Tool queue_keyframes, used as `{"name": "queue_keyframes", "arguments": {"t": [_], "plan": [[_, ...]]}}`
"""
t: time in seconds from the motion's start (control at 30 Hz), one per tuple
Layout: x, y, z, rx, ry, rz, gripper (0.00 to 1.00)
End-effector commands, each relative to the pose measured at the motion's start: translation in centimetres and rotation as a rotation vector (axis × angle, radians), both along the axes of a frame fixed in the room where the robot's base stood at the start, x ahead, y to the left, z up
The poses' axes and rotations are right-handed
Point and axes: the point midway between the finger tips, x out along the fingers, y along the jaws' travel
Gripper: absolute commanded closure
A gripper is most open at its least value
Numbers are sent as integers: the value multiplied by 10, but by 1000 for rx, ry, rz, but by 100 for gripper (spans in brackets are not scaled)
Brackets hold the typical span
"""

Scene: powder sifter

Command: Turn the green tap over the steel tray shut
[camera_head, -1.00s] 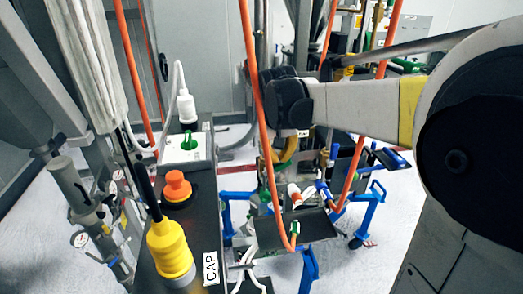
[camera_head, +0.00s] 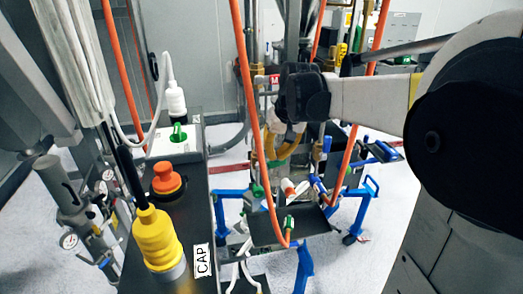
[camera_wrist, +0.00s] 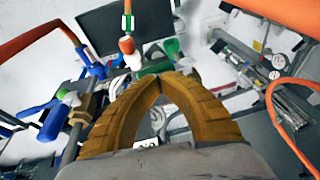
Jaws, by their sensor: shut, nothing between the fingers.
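The dark steel tray (camera_head: 262,236) stands on a blue-legged frame near the middle of the head view; it also shows at the top of the wrist view (camera_wrist: 100,30). A green tap (camera_head: 290,222) sits on an orange hose end at this tray; in the wrist view a green part (camera_wrist: 127,22) shows on a hose fitting in front of it. Other green handles (camera_wrist: 170,48) are close to the fingertips. My gripper (camera_wrist: 157,82), with yellow fingers, is shut and empty. In the head view my gripper (camera_head: 282,148) is above and behind the tray, apart from it.
Orange hoses (camera_head: 248,100) hang beside my arm and gripper. A dark bench (camera_head: 205,215) with a CAP label, an orange button (camera_head: 167,178) and a yellow pendant (camera_head: 157,238) stands left. Blue handles (camera_wrist: 55,115) and pipework crowd the gripper's left.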

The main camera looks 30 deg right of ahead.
Motion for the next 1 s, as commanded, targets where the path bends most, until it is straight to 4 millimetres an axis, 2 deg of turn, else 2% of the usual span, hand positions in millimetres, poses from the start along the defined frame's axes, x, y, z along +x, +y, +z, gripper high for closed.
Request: {"name": "queue_keyframes", "arguments": {"t": [0.77, 1.0], "plan": [[-1, -4, -5, -1, 0, 0, 100], [0, -3, 9, -1, 0, 1, 100]]}}
